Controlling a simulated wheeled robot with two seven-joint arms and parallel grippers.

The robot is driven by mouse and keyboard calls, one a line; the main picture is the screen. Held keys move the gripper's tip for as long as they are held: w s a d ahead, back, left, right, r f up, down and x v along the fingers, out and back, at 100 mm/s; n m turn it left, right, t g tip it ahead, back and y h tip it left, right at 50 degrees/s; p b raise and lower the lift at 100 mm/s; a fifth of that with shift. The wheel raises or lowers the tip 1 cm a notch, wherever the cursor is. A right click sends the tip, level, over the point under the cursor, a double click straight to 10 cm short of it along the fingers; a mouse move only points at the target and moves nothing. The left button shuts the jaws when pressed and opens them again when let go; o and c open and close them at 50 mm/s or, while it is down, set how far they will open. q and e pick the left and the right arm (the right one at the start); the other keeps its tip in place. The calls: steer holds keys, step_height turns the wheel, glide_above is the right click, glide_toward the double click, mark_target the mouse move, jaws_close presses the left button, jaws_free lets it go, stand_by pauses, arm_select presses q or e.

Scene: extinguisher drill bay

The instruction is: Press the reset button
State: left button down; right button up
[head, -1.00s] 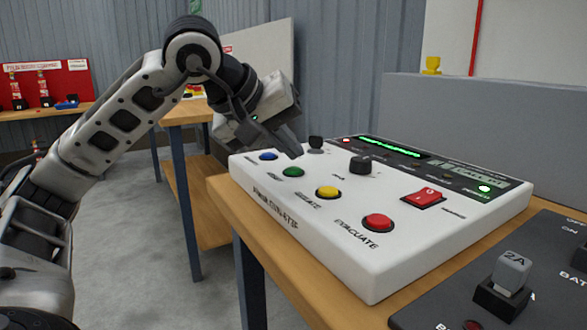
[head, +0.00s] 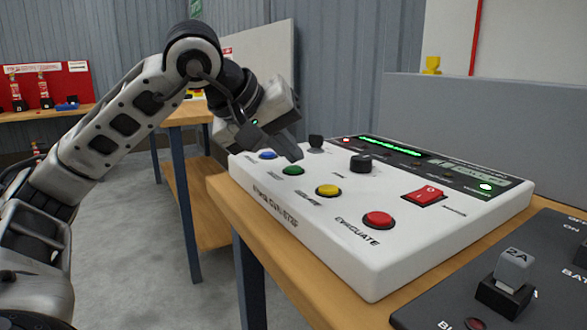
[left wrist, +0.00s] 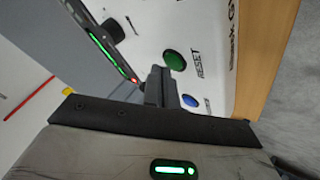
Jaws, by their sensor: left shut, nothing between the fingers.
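The reset button is the green round button (head: 293,171) on the white control panel (head: 372,268). In the left wrist view the green button (left wrist: 174,60) has the word RESET beside it. My left gripper (head: 293,153) is shut and empty, its fingers pointing down at the panel. In the head view its tips are just above the green button, with what looks like a small gap. In the left wrist view the shut fingers (left wrist: 158,78) lie beside the green button, near the blue button (left wrist: 189,101). My right gripper is not in view.
The panel also bears a blue button (head: 268,155), a yellow button (head: 328,190), a red button (head: 378,219), a red rocker switch (head: 423,195) and black knobs (head: 361,163). A dark battery panel (head: 440,310) lies at the near right. A grey partition (head: 490,130) stands behind.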

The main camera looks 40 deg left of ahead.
mark_target(288, 170)
arm_select(q)
steer(key=shift+f+b, duration=0.4)
steer(key=shift+f, duration=0.1)
stand_by(0.7)
steer(key=shift+r, duration=0.15)
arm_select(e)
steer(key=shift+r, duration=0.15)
arm_select(q)
steer(key=shift+r+p, duration=0.7)
steer(key=shift+p, duration=0.2)
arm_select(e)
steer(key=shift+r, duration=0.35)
arm_select(q)
steer(key=shift+r, duration=0.1)
step_height(288, 170, up, 5)
steer(key=p, duration=0.5)
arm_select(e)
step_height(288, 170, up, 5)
